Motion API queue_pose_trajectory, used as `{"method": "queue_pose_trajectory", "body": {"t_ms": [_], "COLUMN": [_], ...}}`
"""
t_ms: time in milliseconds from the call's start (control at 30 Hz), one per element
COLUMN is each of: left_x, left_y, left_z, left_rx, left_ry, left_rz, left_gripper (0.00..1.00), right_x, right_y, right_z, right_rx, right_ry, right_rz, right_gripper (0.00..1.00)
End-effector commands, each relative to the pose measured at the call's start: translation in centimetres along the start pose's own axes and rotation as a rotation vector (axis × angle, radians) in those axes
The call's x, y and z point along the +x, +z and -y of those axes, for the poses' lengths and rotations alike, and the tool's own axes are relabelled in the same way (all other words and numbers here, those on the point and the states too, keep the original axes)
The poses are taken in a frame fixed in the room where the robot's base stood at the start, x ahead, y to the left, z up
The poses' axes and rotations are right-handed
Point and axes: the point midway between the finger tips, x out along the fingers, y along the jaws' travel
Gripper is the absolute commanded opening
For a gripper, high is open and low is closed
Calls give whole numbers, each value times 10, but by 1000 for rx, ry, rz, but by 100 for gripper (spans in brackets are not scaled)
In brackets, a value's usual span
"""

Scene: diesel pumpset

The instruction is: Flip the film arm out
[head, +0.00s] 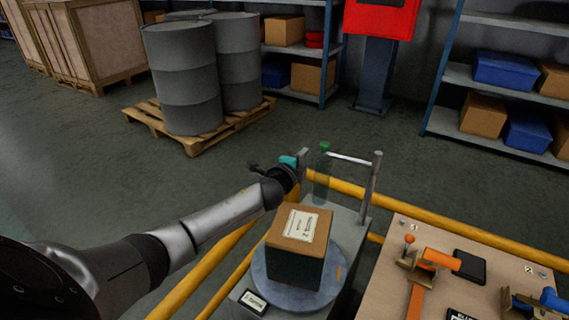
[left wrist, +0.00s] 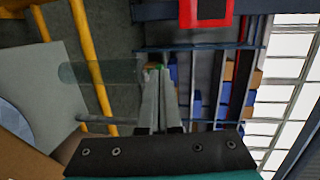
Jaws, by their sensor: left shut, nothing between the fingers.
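The film arm (head: 349,159) is a pale horizontal bar that runs left from the top of a grey post (head: 371,187). A translucent film roll (head: 321,180) with a green top (head: 324,147) hangs upright at its left end. My left gripper (head: 304,157) is just left of the green top, with its fingers shut and empty. My right gripper is out of view.
A brown box (head: 298,240) sits on a round turntable (head: 326,288) on the grey machine. Yellow rails (head: 415,216) run around it. A board (head: 390,265) with orange and blue levers stands at the right. Drums (head: 181,75) on a pallet stand behind.

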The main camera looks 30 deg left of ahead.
Motion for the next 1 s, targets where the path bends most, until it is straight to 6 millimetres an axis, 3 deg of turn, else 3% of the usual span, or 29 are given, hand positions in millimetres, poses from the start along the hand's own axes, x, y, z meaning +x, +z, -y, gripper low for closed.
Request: {"method": "queue_pose_trajectory", "body": {"t_ms": [67,300,500,1000], "left_x": [-13,-45,-63,-71], "left_y": [4,12,18,20], "left_z": [0,0,-1,-1], "left_rx": [1,1,1,0], "left_ry": [3,3,2,1], "left_rz": [-1,-1,0,-1], "left_gripper": [0,0,0,0], "right_x": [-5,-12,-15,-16], "right_y": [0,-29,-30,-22], "right_z": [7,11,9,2], "right_rx": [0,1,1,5], "right_ry": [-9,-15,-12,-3], "right_rz": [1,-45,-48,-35], "right_gripper": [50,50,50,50]}}
